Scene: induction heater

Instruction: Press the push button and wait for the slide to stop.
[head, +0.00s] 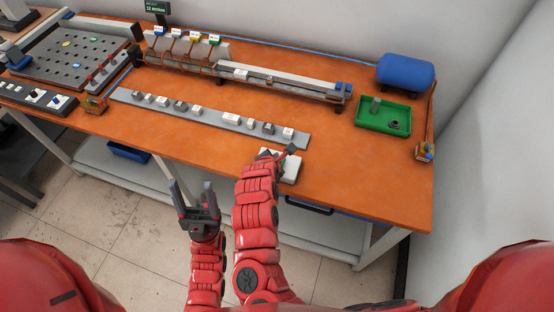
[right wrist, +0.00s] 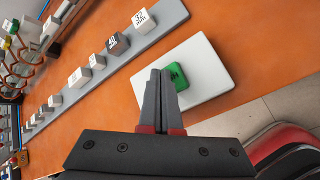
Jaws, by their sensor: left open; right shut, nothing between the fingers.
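The push button (right wrist: 181,78) is green and sits on a flat white box (right wrist: 212,66) in the right wrist view. In the head view the white box (head: 292,171) is at the table's front edge, mostly behind my right arm. My right gripper (right wrist: 160,73) is shut and empty, its tips at the button's left side and partly covering it; I cannot tell whether they touch or press it. My left gripper (head: 197,195) is open and empty, in front of the table's edge. A long rail unit (head: 290,88) with small blocks on it runs along the back; I cannot tell whether its slide moves.
A grey strip (head: 215,121) with several small blocks lies just behind the white box. A green tray (head: 372,117) and a blue tank (head: 406,72) are at the right. A pegboard (head: 75,50) is at the left. Bare tabletop lies right of the box.

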